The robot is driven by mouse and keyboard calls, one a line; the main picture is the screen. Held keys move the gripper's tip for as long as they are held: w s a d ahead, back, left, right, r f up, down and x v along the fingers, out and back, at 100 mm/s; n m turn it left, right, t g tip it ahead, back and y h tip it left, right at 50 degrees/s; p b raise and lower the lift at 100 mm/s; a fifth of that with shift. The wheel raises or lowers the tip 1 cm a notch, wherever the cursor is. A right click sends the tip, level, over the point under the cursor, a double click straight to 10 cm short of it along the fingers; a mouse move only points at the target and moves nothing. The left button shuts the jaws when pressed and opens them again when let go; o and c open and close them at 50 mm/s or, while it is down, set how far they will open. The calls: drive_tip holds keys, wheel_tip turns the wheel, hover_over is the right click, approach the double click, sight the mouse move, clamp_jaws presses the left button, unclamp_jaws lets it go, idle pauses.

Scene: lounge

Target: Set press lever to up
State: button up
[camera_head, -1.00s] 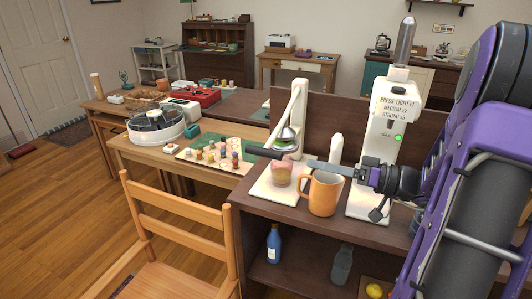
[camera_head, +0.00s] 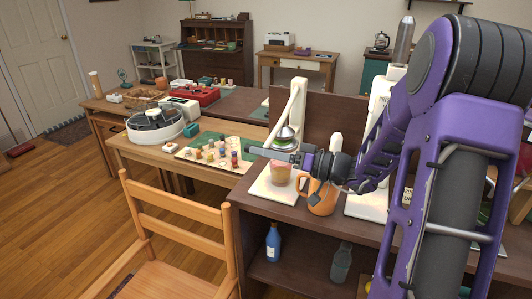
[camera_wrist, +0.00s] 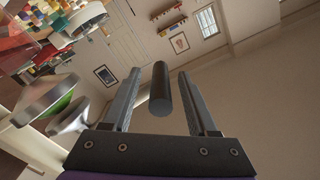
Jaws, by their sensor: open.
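The white press (camera_head: 298,105) stands on the dark cabinet, with its lever sloping down from the post top to a silver and green pressing head (camera_head: 286,138). The lever looks lowered. A glass (camera_head: 280,175) with pinkish contents stands under the head. My gripper (camera_head: 255,151) is at the lever's lower end, pointing left, and hides part of it. In the wrist view, my open gripper (camera_wrist: 158,75) has a dark cylindrical handle (camera_wrist: 160,92) between its fingers, with a gap on both sides. The pressing head also shows at the left of the wrist view (camera_wrist: 50,105).
An orange mug (camera_head: 322,200) stands just below my wrist, partly hidden. A second white machine (camera_head: 377,115) stands behind my arm at right. A wooden chair (camera_head: 180,225) is in front, and a board with several small pieces (camera_head: 215,153) lies left of the cabinet.

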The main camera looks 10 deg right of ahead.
clamp_jaws()
idle(1.3)
